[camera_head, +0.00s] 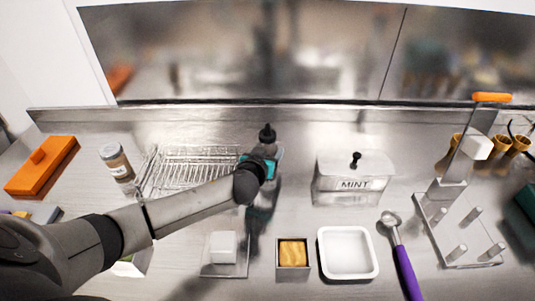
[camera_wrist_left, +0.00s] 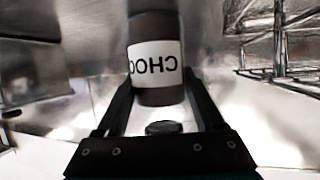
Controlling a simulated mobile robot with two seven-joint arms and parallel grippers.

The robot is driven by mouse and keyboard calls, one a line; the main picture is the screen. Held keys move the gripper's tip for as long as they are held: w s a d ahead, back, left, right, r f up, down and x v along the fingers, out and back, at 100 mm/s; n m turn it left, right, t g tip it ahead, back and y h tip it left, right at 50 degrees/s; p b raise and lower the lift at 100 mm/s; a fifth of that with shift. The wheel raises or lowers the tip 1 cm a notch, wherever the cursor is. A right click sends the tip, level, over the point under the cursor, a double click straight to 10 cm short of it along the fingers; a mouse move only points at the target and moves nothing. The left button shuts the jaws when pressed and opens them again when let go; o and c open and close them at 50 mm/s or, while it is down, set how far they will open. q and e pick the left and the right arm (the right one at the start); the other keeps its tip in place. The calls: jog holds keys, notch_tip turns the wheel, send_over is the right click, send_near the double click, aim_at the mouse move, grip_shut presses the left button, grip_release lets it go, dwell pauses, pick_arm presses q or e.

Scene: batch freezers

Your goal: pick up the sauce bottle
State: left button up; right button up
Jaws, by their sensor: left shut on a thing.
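The sauce bottle (camera_head: 267,134) shows in the head view as a dark pointed cap above my left gripper (camera_head: 262,168), at the middle of the counter. Most of its body is hidden behind the gripper and wrist. In the left wrist view the dark bottle (camera_wrist_left: 156,85) carries a white label reading CHOC, upside down in the picture. The two black fingers of my left gripper are on either side of it, shut on it. I cannot tell whether its base touches the counter. My right gripper is in neither view.
A wire rack (camera_head: 190,165) lies left of the bottle, with a jar (camera_head: 116,162) beyond it. A lidded MINT container (camera_head: 354,178) stands to the right. A white dish (camera_head: 347,252), a small filled box (camera_head: 293,253) and a purple-handled scoop (camera_head: 402,262) are in front.

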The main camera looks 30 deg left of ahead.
pick_arm(q)
jog(key=shift+r, duration=0.2)
notch_tip(320, 180, up, 20)
jog(key=p, duration=0.3)
jog(key=shift+p, duration=0.35)
jog(key=shift+f, duration=0.1)
